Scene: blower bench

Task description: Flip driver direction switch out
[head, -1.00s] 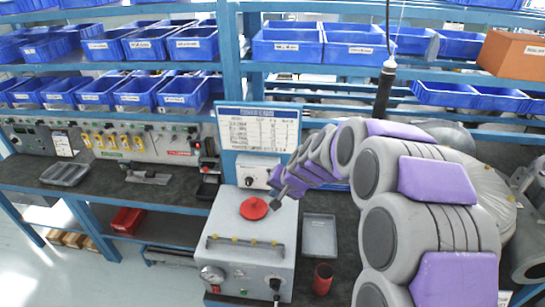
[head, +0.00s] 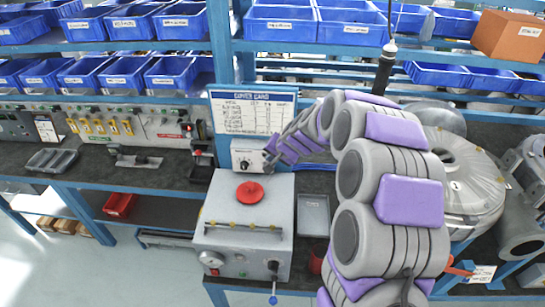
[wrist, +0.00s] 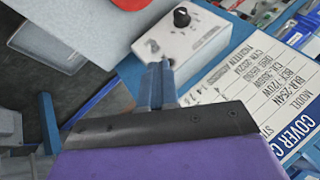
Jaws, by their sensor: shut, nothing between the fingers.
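A white control box (head: 247,157) with a dark knob stands behind the grey machine, below the cover card. In the wrist view the box (wrist: 200,45) shows a black knob (wrist: 181,17) and a small metal toggle-like part (wrist: 152,45); its setting is too small to tell. My gripper (head: 268,165) is at the right front of this box. In the wrist view its narrow blue-grey fingers (wrist: 163,66) are together and empty, with the tips over the box's lower edge near the toggle. I cannot tell whether they touch it. A black hanging driver (head: 384,67) is at the upper right.
The grey machine (head: 240,213) with a red knob (head: 249,191) stands in front of the box. The cover card (head: 254,112) rises behind it. A grey tray (head: 313,215) lies to the right. Blue bins (head: 281,27) fill the shelves above.

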